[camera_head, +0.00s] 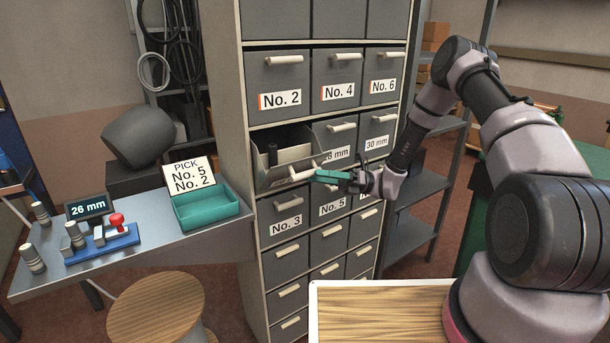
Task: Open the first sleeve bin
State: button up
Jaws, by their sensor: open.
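A grey drawer cabinet (245,190) stands in the middle with labelled bins. In the row with the mm labels, the left bin (272,178) is pulled out and tilted forward; a dark upright piece and a pale piece show inside. Its label is not readable. Its pale handle (303,174) faces front. My gripper (328,176), with teal fingers, is at the right end of this handle, close to it; I cannot tell whether they touch. The middle bin (337,138), its label partly hidden and ending in "8 mm", and the 30 mm bin (377,132) look shut.
A metal bench (150,245) at left holds a teal tray (205,208), a card reading "PICK No. 5 No. 2" (190,174), a display reading "26 mm" (88,208) and a blue fixture (102,243). A wooden spool (155,305) and a wooden top (380,312) are in front.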

aim_at(305, 174)
jog(key=shift+x, duration=2.35)
jog(key=shift+c, duration=0.2)
grip_shut()
